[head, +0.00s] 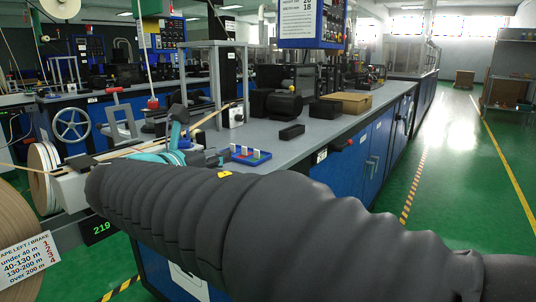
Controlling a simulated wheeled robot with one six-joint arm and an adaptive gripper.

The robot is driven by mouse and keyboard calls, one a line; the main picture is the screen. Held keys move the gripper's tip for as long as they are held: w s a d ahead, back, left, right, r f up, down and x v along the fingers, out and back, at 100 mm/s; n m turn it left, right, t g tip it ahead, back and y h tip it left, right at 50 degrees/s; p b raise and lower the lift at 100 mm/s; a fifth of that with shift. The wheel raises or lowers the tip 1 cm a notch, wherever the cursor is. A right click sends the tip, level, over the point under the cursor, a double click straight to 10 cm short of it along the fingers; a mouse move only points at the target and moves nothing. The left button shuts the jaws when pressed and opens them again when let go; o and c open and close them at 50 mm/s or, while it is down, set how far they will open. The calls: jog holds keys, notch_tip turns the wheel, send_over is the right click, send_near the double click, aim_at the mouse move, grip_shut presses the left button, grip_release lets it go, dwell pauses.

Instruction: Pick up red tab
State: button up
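A small blue holder (251,161) lies on the grey bench top just beyond my sleeved arm. Several small coloured tabs stand in it. A red tab (244,153) seems to be among them, but it is too small to see clearly. My arm in its dark ribbed sleeve crosses the foreground from lower right to left. Teal and grey parts beyond the sleeve, left of the holder, appear to be my wrist. My gripper's fingers cannot be made out there, so I cannot tell whether they are open or shut. No tab is visibly held.
Black blocks (291,131) and a tan box (350,102) lie farther along the bench (300,150). The green aisle (440,165) at right is clear.

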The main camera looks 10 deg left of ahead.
aim_at(244, 148)
jog(key=x, duration=1.1)
jog(key=shift+w+f, duration=0.1)
jog(key=shift+f, duration=0.1)
jog(key=c, duration=0.3)
jog(key=shift+c, duration=0.3)
